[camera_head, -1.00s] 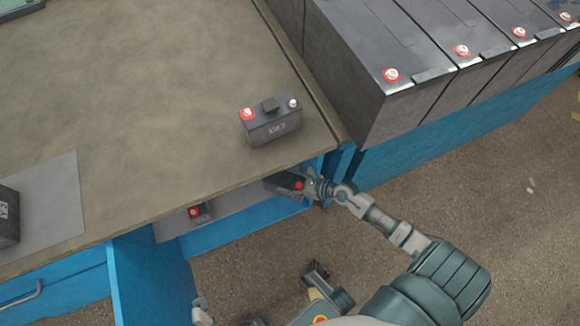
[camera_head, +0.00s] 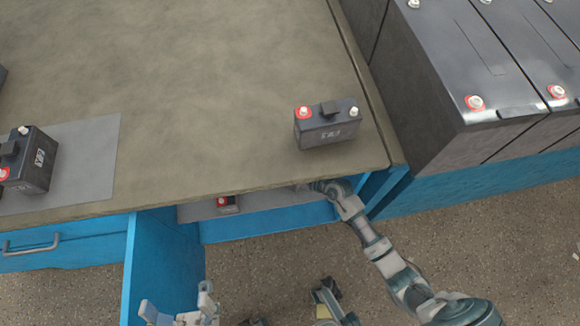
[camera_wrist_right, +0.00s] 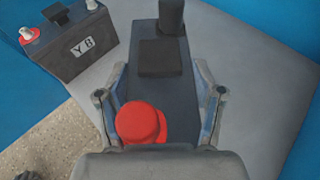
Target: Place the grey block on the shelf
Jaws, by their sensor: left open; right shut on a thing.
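The grey block is a dark grey battery-like block (camera_wrist_right: 160,90) with a red cap and a black post. My right gripper (camera_wrist_right: 160,105) is shut on it, with a finger on each side. In the head view my right gripper (camera_head: 322,187) reaches under the worktop's front edge, and the block is hidden there. The shelf (camera_head: 275,208) is a grey surface in the blue frame below the worktop, and it also lies under the block in the wrist view (camera_wrist_right: 260,75). I cannot tell whether the block touches it. My left gripper (camera_head: 180,308) is open and empty at the bottom.
A battery (camera_head: 228,203) stands on the shelf, left of the held block, and shows in the wrist view (camera_wrist_right: 70,42). Another battery (camera_head: 328,130) stands on the worktop (camera_head: 210,90) near its edge. A third (camera_head: 30,165) is on a grey mat (camera_head: 95,150). Large batteries (camera_head: 450,70) stand right.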

